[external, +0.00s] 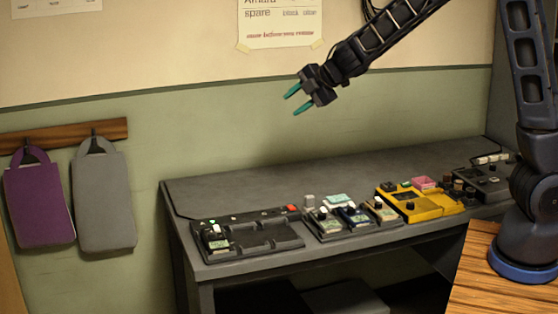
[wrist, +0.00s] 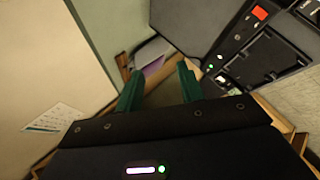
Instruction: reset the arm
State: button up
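My gripper (external: 295,101) is raised in the air above the left part of the dark table (external: 240,184), well clear of it. Its two green fingers are apart, with nothing between them. In the wrist view the green fingers of my gripper (wrist: 158,87) also stand apart and empty. My arm reaches in from the upper right, from a base on a wooden surface at the right.
A black tray (external: 284,247) on the table holds a small device at its left. Several small devices, a yellow unit (external: 422,207) and a dark unit (external: 483,186) stand rightward. Purple (external: 40,205) and grey (external: 103,203) bags hang left. The table's back strip is clear.

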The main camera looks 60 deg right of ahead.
jog(key=s+d+r+m+g+h, duration=0.1)
jog(key=s+r+m, duration=0.4)
jog(key=s, duration=0.4)
jog(key=s+d+r+m+h, duration=0.1)
jog(key=s+r+m+h, duration=0.1)
jog(key=s+r+m, duration=0.45)
jog(key=s+a+f+m+g+y, duration=0.1)
jog(key=s+a, duration=0.3)
jog(key=s, duration=0.5)
jog(key=s+a+f+m+g+y, duration=0.1)
jog(key=s+a, duration=0.3)
jog(key=s, duration=0.6)
jog(key=s+a+f+m+g+y, duration=0.1)
jog(key=s+a, duration=0.3)
jog(key=s, duration=0.5)
jog(key=shift+s+a+f+m+g+y, duration=0.15)
jog(key=shift+m+g+y, duration=0.15)
jog(key=shift+m+g, duration=0.25)
jog(key=shift+o, duration=0.5)
